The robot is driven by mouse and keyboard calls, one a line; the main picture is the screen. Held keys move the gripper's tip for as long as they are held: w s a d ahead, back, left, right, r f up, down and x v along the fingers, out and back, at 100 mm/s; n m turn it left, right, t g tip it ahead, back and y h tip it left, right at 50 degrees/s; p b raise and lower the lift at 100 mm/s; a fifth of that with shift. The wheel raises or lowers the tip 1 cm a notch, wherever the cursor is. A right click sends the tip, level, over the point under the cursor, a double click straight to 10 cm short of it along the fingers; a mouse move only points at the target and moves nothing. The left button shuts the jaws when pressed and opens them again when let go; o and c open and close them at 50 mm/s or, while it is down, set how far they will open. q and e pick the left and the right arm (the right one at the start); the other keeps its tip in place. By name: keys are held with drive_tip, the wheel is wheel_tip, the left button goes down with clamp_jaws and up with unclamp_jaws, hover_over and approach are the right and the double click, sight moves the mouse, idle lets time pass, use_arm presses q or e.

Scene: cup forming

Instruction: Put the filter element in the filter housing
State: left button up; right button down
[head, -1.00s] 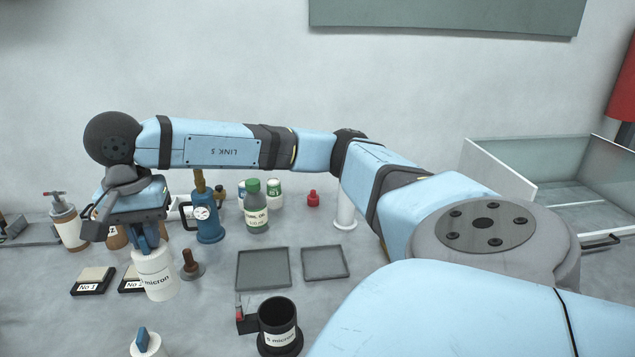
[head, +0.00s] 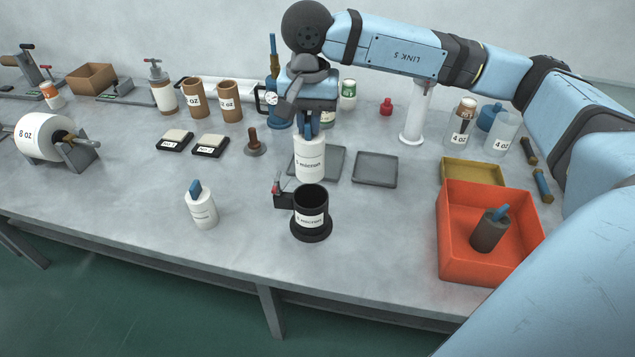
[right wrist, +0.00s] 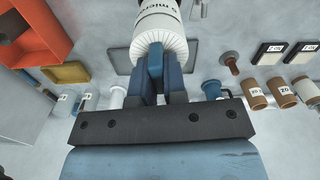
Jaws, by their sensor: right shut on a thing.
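My right gripper (head: 311,130) is shut on the blue tab of a white filter element (head: 310,160) with a "micron" label. It holds the element upright. In the right wrist view the fingers (right wrist: 160,75) grip the tab above the element's ribbed white end (right wrist: 158,38). The black filter housing (head: 312,210), an open cup with a white "micron" label, stands on the table. In the head view the element appears just above and behind the housing's open mouth; the exact gap is unclear. My left gripper is not in view.
A second white element (head: 202,207) with a blue tab stands left of the housing. An orange bin (head: 455,235) at right holds a dark element (head: 491,230). Grey trays (head: 375,168), a stamp-like tool (head: 254,146) and bottles stand behind. Table front is clear.

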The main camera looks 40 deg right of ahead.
sight(310, 140)
wheel_tip(310, 140, down, 16)
drive_tip(key=shift+f+p, duration=0.2)
drive_tip(key=shift+p, duration=0.2)
drive_tip(key=shift+s+f+b, duration=0.2)
drive_tip(key=shift+f+b, duration=0.45)
drive_tip(key=shift+b, duration=0.15)
drive_tip(key=c, duration=1.2)
unclamp_jaws()
drive_tip(key=shift+a+f, duration=0.1)
drive_tip(key=shift+r+p, duration=0.35)
drive_tip(key=r, duration=1.3)
drive_tip(key=shift+w, duration=0.2)
